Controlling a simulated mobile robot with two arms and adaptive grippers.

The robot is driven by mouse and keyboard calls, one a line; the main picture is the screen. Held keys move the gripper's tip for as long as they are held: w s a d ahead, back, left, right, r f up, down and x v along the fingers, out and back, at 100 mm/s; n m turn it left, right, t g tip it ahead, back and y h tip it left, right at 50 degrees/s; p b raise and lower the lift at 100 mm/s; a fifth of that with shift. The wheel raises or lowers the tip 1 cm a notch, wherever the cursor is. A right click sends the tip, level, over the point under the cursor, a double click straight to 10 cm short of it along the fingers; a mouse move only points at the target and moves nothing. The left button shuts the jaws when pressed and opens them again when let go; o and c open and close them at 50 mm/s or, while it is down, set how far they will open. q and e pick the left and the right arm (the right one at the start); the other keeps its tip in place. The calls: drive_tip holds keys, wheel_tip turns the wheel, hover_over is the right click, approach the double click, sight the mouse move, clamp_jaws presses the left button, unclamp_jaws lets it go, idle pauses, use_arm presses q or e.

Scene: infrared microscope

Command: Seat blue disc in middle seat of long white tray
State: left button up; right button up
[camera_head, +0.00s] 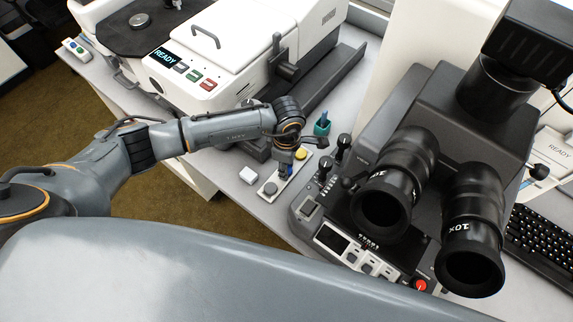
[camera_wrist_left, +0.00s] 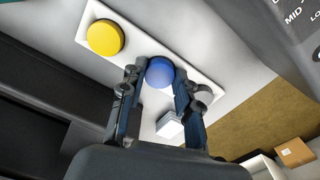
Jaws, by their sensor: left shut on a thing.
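The long white tray (camera_wrist_left: 142,45) runs diagonally across the left wrist view, and it also shows in the head view (camera_head: 262,189). A yellow disc (camera_wrist_left: 105,38) sits at one end of it, also visible in the head view (camera_head: 301,153). My left gripper (camera_wrist_left: 160,84) is shut on the blue disc (camera_wrist_left: 160,71), with one finger on each side, over the middle part of the tray. In the head view my left gripper (camera_head: 285,168) points down at the tray. I cannot tell whether the disc touches its seat. My right gripper is not in view.
A small white block (camera_head: 248,175) lies beside the tray. A teal holder (camera_head: 322,125) stands behind it. The black microscope (camera_head: 400,190) is close on the right, and a white instrument with a READY display (camera_head: 200,75) stands at the back left.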

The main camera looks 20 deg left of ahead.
use_arm(q)
drive_tip(key=shift+f, duration=0.15)
drive_tip(key=o, duration=1.3)
drive_tip(key=shift+r+p, duration=2)
drive_tip(key=shift+r, duration=1.6)
drive_tip(key=shift+f, duration=0.1)
